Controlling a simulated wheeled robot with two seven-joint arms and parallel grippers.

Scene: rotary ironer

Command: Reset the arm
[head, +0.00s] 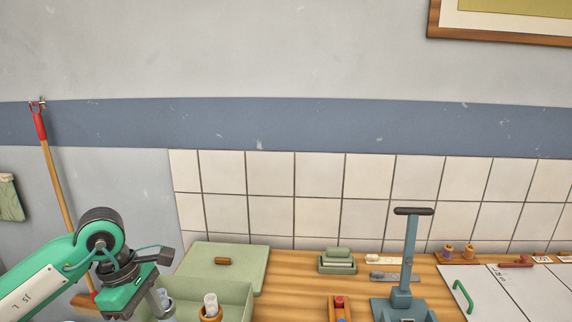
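My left arm comes in from the lower left, green with a dark round joint, bent so that its wrist hangs down. My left gripper (151,302) is at the bottom edge of the head view, beside the left side of a pale green open box. Its fingertips are cut off or hidden, so I cannot tell whether it is open or holds anything. My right arm and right gripper are not in view.
The pale green box (237,294), its lid (226,264) raised, is close to my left gripper. A blue-grey upright lever (409,255) with a black handle stands on the wooden table (290,290). A broom (58,185) leans at left.

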